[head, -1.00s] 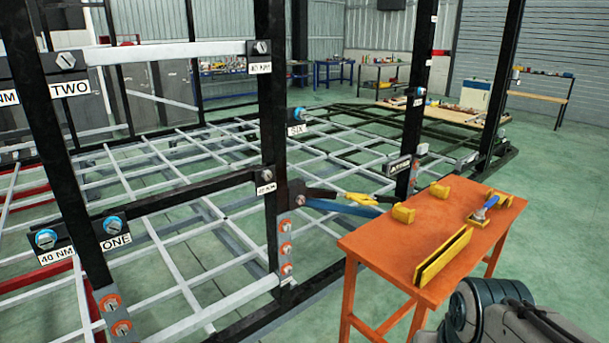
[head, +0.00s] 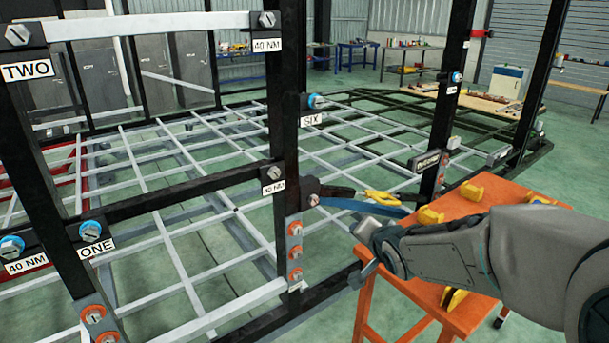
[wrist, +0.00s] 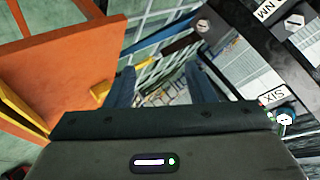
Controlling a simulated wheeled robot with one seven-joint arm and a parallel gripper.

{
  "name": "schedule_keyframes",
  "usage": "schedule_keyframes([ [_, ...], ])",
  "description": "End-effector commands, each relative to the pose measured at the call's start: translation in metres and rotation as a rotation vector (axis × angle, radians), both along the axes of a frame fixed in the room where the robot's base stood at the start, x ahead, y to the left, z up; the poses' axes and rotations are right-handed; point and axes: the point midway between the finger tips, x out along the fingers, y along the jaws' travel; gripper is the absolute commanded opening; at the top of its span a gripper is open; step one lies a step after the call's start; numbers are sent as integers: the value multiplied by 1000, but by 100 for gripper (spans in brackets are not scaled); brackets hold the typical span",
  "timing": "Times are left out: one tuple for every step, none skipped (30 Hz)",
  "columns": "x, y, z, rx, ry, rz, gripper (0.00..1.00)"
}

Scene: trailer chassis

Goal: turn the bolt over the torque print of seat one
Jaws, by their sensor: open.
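In the head view the ONE label (head: 96,248) and a 40 NM print (head: 26,265) sit side by side at the lower bar's left end. A blue-ringed bolt (head: 11,247) is over that print, and another blue-ringed bolt (head: 90,231) is over ONE. At the bar's right end a grey bolt (head: 274,173) stands over another 40 NM print (head: 273,187); this bolt also shows in the wrist view (wrist: 294,22). My gripper (head: 360,250) is right of that post, apart from the bolts. In the wrist view its fingers (wrist: 164,88) are spread and empty.
An orange table (head: 478,212) with yellow blocks (head: 430,216) stands under my arm. Blue and black bars (head: 345,203) stick out from the post near my gripper. Black posts (head: 285,100) and the white floor grid (head: 200,215) lie around. The SIX label (head: 312,121) is beyond.

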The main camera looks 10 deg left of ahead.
Motion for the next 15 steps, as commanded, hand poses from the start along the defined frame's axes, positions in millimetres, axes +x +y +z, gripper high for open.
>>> schedule_keyframes([
  [12, 23, -2, 123, -17, 22, 49],
  [17, 37, 1, 201, -27, 37, 49],
  [22, 54, 6, 305, -37, 58, 49],
  [25, 66, 10, 380, -39, 74, 49],
  [27, 77, 15, 453, -40, 90, 49],
  [29, 89, 21, 545, -37, 111, 49],
  [30, 98, 26, 609, -35, 126, 49],
  [30, 104, 31, 668, -31, 140, 49],
  [30, 112, 37, 737, -24, 158, 49],
  [30, 117, 42, 782, -21, 171, 49],
  [30, 121, 45, 821, -16, 181, 49],
  [29, 125, 50, 862, -10, 193, 49],
  [29, 127, 52, 887, -5, 200, 49],
  [29, 129, 54, 907, -3, 207, 49],
  [29, 132, 56, 925, 0, 211, 49],
])
